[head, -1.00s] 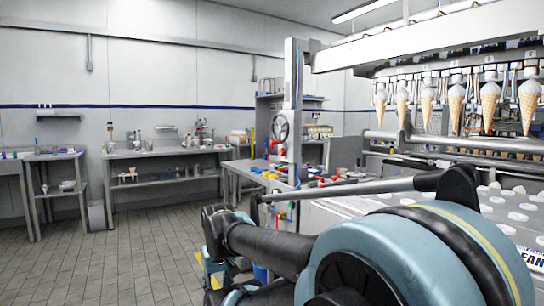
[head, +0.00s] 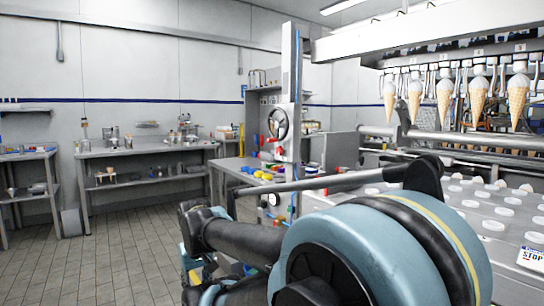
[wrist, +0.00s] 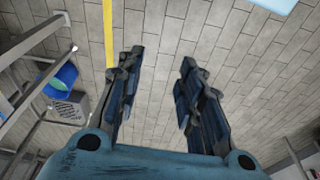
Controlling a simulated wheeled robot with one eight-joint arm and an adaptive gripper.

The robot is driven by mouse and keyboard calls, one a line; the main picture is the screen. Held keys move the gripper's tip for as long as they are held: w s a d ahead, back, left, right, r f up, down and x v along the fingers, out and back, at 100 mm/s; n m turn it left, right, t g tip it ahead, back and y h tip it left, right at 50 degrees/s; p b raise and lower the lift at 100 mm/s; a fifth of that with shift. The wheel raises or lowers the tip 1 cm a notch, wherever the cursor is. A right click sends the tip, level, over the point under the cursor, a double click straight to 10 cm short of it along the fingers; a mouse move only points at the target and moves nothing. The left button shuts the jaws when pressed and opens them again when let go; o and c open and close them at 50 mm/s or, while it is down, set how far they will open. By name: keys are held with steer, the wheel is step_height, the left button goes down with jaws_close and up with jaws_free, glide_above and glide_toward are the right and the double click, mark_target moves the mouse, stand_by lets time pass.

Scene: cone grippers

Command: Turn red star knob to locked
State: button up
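I cannot clearly make out a red star knob. A small red part (head: 279,151) shows on the white column (head: 291,90), below a grey handwheel (head: 279,122), but it is too small to tell its shape or setting. My gripper (wrist: 160,58) is open and empty in the wrist view. Its two dark blue fingers stand apart above the tiled floor, with nothing between them. In the head view my arm fills the lower middle, and I cannot make out the gripper's fingers there.
A workbench (head: 232,163) with coloured items adjoins the column. A machine with hanging cones (head: 478,97) and a deck of white discs (head: 478,204) stands at the right. Another bench (head: 145,153) stands at the back wall. A blue bin (wrist: 62,80) shows in the wrist view. Floor (head: 110,255) at left is clear.

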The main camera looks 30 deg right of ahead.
steer(key=o, duration=0.3)
steer(key=shift+s+d+r, duration=0.1)
steer(key=shift+s+r, duration=0.15)
steer(key=shift+s, duration=0.05)
steer(key=n+g+h, duration=0.4)
steer(key=n+h, duration=0.4)
steer(key=h, duration=1.3)
glide_toward(277, 152)
steer(key=x, duration=0.8)
steer(key=shift+s+d+r, duration=0.15)
steer(key=shift+s+d, duration=0.05)
steer(key=shift+s, duration=0.05)
steer(key=c, duration=1.1)
